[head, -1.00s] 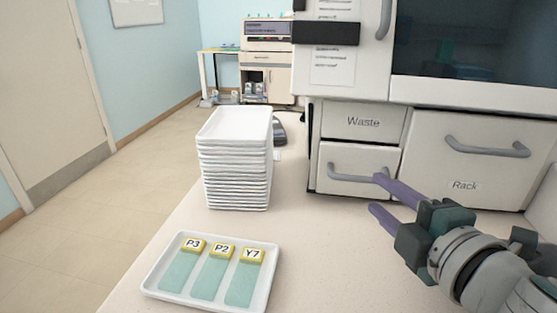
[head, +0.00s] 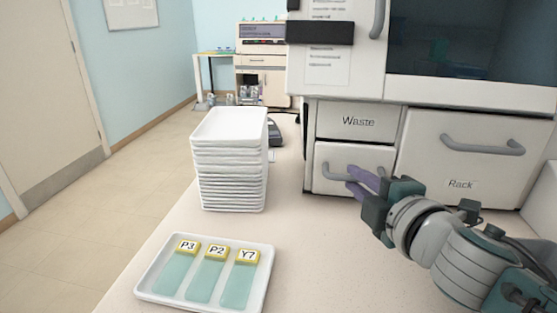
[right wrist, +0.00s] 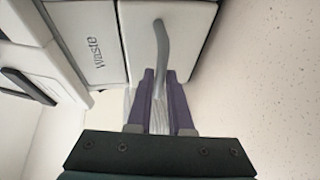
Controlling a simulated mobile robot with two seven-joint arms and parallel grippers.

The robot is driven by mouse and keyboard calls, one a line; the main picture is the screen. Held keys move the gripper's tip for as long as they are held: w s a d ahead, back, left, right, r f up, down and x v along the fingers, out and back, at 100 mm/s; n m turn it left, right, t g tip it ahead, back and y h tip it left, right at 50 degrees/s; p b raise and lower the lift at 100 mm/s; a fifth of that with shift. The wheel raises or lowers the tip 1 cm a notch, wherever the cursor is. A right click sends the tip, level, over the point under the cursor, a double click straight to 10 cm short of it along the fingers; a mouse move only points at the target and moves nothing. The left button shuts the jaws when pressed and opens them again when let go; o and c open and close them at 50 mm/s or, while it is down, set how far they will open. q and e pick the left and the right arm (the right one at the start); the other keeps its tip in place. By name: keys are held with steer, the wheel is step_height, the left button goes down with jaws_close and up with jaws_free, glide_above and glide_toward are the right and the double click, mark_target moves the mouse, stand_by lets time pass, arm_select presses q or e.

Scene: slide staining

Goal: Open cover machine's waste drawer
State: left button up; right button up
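The waste drawer (head: 340,184) is the white front with a grey handle, below the panel labelled "Waste" (head: 358,121) on the cover machine. It looks shut. Its handle (head: 338,177) is partly hidden by my right gripper (head: 353,178) in the head view. In the right wrist view, the handle (right wrist: 162,50) runs down toward my right gripper (right wrist: 160,75), and its near end lies between the two purple fingers. The fingers are apart, with a gap showing between them; I cannot tell whether either touches the handle. My left gripper is not in view.
A stack of white trays (head: 231,165) stands left of the drawer. A tray (head: 262,290) with slides P3, P2 and Y7 lies in front. The "Rack" drawer (head: 470,160) is to the right. Counter between the slide tray and drawer is clear.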

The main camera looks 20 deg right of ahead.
jaws_close()
stand_by(1.0)
